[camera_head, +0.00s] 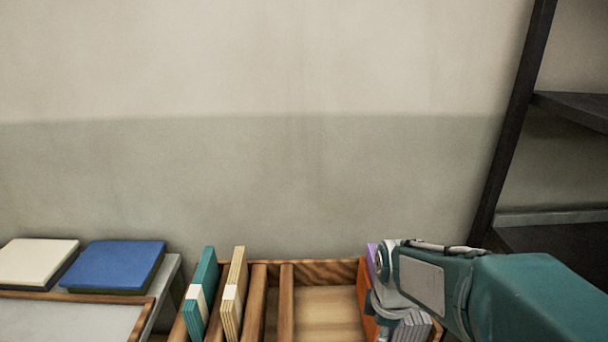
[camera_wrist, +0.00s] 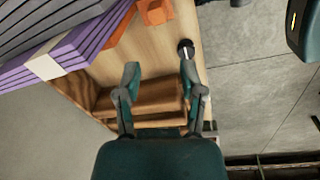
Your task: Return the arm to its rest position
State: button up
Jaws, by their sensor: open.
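My arm reaches in from the right in the head view, over the right end of a wooden divided rack (camera_head: 322,273). My gripper's fingers are not clearly seen there. In the wrist view my gripper (camera_wrist: 160,82) is open, with two separated fingers and nothing between them. The rack's wooden parts (camera_wrist: 150,97) lie behind the fingers. A purple book with a pale band (camera_wrist: 85,48) and grey books (camera_wrist: 50,22) are at the upper left, apart from the fingers. An orange piece (camera_wrist: 155,12) is at the top.
Teal (camera_head: 206,275) and tan (camera_head: 238,280) books stand in the rack's left slots; the middle slots are empty. A cream block (camera_head: 38,262) and a blue block (camera_head: 118,264) lie on a table at left. A dark shelf (camera_head: 575,108) stands at right. The wall behind is bare.

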jog(key=s+r+m+t, duration=0.4)
jog(key=s+r+m, duration=0.6)
jog(key=s+m, duration=0.2)
jog(key=m, duration=0.2)
jog(key=shift+s+a+r+m+t, duration=0.15)
jog(key=shift+a+r+m+t, duration=0.1)
jog(key=shift+r+m+t, duration=0.05)
dwell(0.3)
